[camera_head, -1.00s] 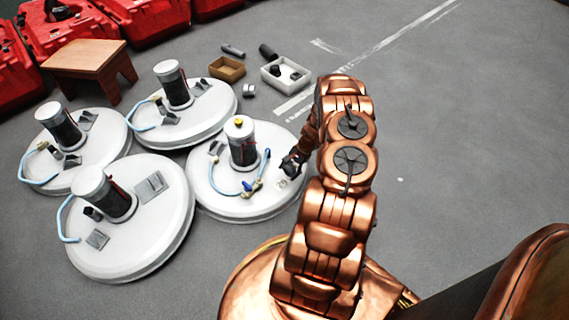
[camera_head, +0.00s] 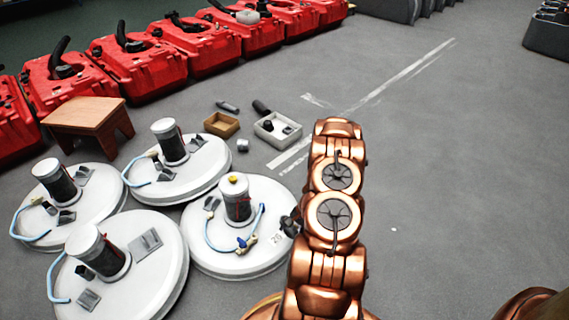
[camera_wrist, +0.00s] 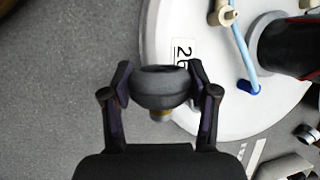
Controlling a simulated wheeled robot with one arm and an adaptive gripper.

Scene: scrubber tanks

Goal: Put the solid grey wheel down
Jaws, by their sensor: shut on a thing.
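In the wrist view my gripper (camera_wrist: 158,76) is shut on a dark grey, rounded wheel (camera_wrist: 160,92), with a brass-coloured piece showing below it. In the head view my gripper (camera_head: 289,226) is a small dark shape at the right edge of the nearest-right white tank (camera_head: 225,262), partly hidden by my copper arm. The wheel cannot be made out there. In the wrist view the wheel overlaps the rim of the white tank (camera_wrist: 215,118), beside its "26" label. Whether it touches the tank, I cannot tell.
Several white tanks with dark cylinders and blue hoses stand at left. Red machines (camera_head: 135,68) line the back.

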